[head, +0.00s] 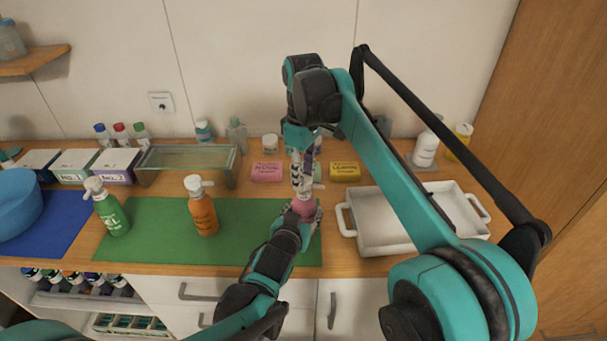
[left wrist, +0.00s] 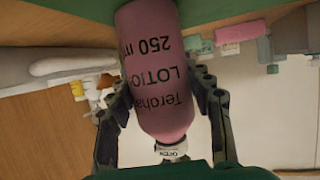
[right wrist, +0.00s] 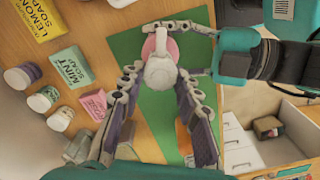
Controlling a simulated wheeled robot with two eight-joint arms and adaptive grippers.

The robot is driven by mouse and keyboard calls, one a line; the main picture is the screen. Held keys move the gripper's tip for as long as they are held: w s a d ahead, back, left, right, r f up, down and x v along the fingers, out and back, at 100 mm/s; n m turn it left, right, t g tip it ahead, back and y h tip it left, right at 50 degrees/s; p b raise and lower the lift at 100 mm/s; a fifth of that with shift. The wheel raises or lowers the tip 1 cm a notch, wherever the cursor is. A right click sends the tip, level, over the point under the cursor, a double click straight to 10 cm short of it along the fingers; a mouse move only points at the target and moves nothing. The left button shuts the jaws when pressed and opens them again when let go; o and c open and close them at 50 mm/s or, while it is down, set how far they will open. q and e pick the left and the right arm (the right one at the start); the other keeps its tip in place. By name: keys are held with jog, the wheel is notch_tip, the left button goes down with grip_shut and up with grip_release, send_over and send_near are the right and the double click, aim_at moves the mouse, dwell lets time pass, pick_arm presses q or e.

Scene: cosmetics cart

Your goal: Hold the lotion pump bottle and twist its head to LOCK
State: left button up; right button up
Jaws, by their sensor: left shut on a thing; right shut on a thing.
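The pink lotion bottle (left wrist: 158,60) fills the middle of the left wrist view, with "LOTION 250 ml" appearing upside down. In the head view the bottle (head: 304,208) is mostly hidden by my arms, above the right end of the green mat. My left gripper (head: 302,213) is shut around its body. A white collar (left wrist: 172,150) carries a small mark that seems to read "OPEN". My right gripper (head: 303,186) comes down from above, its fingers shut on the white pump head (right wrist: 160,73). The pump head's nozzle points toward the top of the right wrist view.
A green pump bottle (head: 111,212) and an orange pump bottle (head: 204,212) stand on the green mat (head: 155,240). A white tray (head: 376,243) stands to the right. Soap boxes, pink (head: 266,172) and yellow (head: 345,172), lie behind. A glass bin (head: 190,176) is back left.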

jog(key=shift+n, duration=0.6)
jog(key=o, duration=1.2)
jog(key=shift+c, duration=0.2)
notch_tip(320, 180, up, 12)
